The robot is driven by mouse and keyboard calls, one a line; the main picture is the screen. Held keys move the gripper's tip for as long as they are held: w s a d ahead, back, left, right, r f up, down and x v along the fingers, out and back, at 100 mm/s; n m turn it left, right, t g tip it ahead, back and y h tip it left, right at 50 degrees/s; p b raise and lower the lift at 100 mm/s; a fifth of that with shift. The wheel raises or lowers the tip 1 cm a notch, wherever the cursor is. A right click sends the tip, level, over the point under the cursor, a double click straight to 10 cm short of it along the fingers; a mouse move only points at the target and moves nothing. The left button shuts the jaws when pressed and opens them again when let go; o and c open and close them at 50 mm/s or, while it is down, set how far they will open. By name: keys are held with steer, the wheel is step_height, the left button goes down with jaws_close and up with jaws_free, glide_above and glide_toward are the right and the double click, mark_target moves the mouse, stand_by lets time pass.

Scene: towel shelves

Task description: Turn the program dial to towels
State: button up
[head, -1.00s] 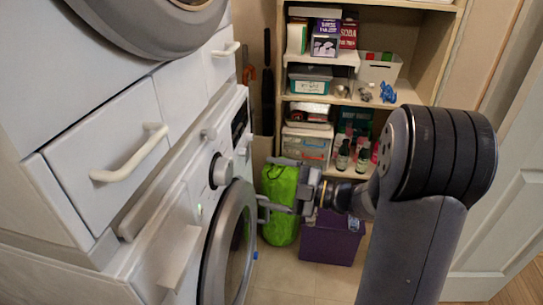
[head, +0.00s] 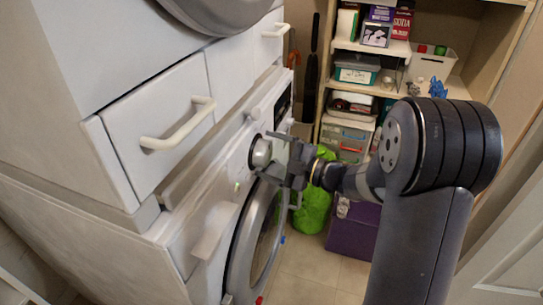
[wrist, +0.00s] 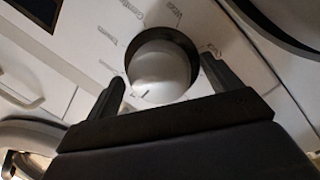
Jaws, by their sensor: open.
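The program dial (head: 261,151) is a round white knob with a dark ring on the front panel of the lower machine. In the wrist view the dial (wrist: 162,72) sits between and just beyond the two fingertips, with printed labels around it, too blurred to read surely. My gripper (head: 266,157) is open in front of the dial, one finger on each side of it. In the wrist view my gripper (wrist: 165,85) shows its two dark fingers apart. I cannot tell whether either finger touches the dial.
The round door (head: 250,245) of the lower machine is below the dial. A drawer with a white handle (head: 180,128) is above left. A green bag (head: 315,205) and a purple box (head: 353,232) stand on the floor behind my gripper. Shelves (head: 390,50) hold boxes at the back.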

steer(key=shift+c, duration=0.4)
steer(key=c, duration=0.9)
steer(key=shift+r+m+p, duration=0.15)
steer(key=shift+m+p, duration=0.15)
steer(key=shift+p, duration=0.1)
steer(key=shift+r+m+p, duration=0.15)
steer(key=shift+m+p, duration=0.75)
steer(key=shift+p, duration=0.25)
steer(key=m+p, duration=0.5)
steer(key=p, duration=0.1)
steer(key=shift+r+g+h, duration=0.1)
steer(key=shift+g+h, duration=0.3)
steer(key=m+p, duration=0.4)
steer(key=p, duration=0.1)
steer(key=shift+g, duration=0.3)
steer(key=m+p, duration=0.3)
steer(key=shift+g, duration=0.3)
steer(key=shift+f, duration=0.25)
